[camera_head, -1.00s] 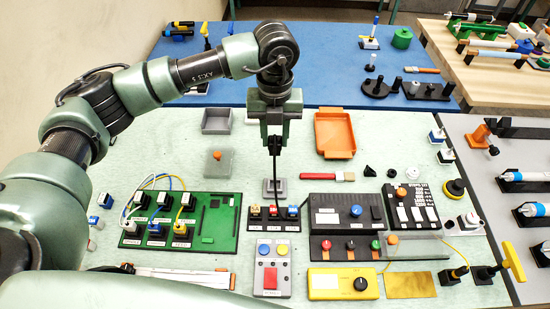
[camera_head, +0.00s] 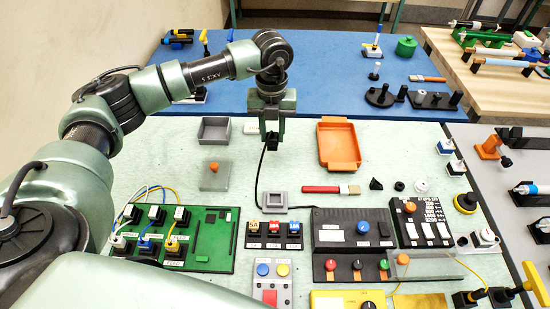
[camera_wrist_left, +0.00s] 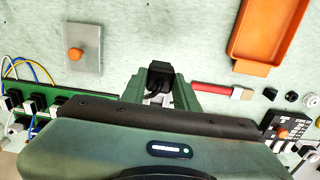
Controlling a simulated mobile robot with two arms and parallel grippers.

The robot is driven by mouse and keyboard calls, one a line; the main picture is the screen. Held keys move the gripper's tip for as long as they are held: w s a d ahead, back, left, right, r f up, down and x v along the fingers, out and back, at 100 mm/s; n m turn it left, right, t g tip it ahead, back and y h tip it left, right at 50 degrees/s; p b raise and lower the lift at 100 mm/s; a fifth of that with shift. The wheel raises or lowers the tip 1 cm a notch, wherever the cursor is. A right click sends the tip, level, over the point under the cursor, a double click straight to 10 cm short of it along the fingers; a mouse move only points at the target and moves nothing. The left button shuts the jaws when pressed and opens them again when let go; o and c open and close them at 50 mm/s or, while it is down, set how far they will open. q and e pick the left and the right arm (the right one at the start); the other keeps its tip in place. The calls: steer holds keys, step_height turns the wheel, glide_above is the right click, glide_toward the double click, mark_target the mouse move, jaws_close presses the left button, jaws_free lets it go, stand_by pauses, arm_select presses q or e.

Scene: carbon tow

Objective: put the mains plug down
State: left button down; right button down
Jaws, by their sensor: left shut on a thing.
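My left gripper (camera_head: 272,138) is shut on the black mains plug (camera_head: 271,142), above the pale green table top between the grey bin and the orange tray. In the left wrist view the plug (camera_wrist_left: 160,76) sits between the two green fingers. A black cable (camera_head: 258,182) hangs from the plug down to the table. A small grey square socket (camera_head: 274,200) lies on the table below the plug, apart from it. In the left wrist view the gripper hides most of the socket. My right gripper is not in view.
The orange tray (camera_head: 338,163) and a red brush (camera_head: 323,190) lie to the right. A grey bin (camera_head: 214,126) and a grey plate with an orange knob (camera_head: 215,175) lie to the left. A green circuit board (camera_head: 213,236) and switch boxes stand nearer.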

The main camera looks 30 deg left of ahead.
arm_select(q)
step_height(320, 180, down, 11)
steer(key=shift+w+a+p, duration=0.1)
steer(key=shift+p, duration=0.8)
steer(key=shift+w+f, duration=0.1)
steer(key=shift+f, duration=0.25)
steer(key=shift+f, duration=0.1)
steer(key=c, duration=1.1)
jaws_free()
steer(key=shift+o, duration=0.2)
